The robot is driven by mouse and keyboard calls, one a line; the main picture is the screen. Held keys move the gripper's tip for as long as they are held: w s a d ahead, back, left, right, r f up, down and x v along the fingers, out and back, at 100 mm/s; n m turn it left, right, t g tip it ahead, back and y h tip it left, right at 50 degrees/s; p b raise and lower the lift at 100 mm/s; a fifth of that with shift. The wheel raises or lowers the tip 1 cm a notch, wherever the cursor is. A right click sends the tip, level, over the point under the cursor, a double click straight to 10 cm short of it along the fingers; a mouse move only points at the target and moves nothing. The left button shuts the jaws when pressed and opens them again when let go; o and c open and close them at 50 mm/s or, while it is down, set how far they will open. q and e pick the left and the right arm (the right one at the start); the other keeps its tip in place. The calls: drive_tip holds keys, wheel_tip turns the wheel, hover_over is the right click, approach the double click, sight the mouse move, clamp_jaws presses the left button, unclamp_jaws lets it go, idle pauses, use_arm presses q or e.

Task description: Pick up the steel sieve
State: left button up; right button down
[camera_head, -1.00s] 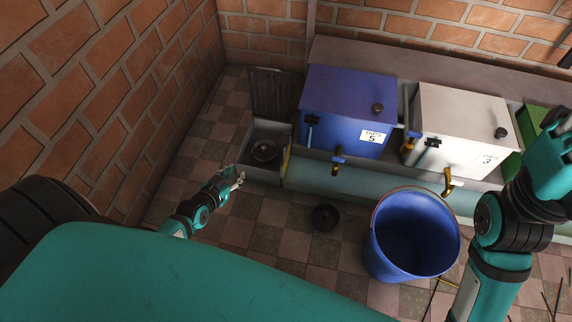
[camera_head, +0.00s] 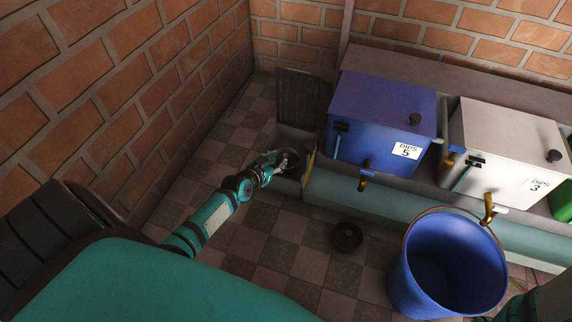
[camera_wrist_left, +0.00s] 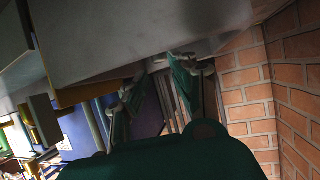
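A round, dark metallic piece (camera_head: 294,158), which looks like the steel sieve, sits in the low trough at the back left. My left gripper (camera_head: 279,158) is over its left side and hides part of it; I cannot tell whether they touch. In the left wrist view the two fingers of my left gripper (camera_wrist_left: 160,80) stand apart, with nothing clearly between them. A grey surface (camera_wrist_left: 130,35) fills the top of that view close to the fingertips; I cannot tell what it is.
A blue box (camera_head: 383,115) and a white box (camera_head: 512,150) with taps stand right of the trough. A blue bucket (camera_head: 450,270) and a black bowl (camera_head: 346,237) are on the tiled floor. A dark slatted panel (camera_head: 299,97) stands behind the trough; a brick wall (camera_head: 120,90) rises at left.

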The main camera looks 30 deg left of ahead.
sight(284, 157)
use_arm(q)
drive_tip(key=w+f+b, duration=0.2)
drive_tip(key=w+b, duration=0.1)
drive_tip(key=shift+f, duration=0.3)
drive_tip(key=shift+w+b, duration=0.45)
drive_tip(key=shift+w, duration=0.1)
drive_tip(key=shift+a, duration=0.1)
clamp_jaws()
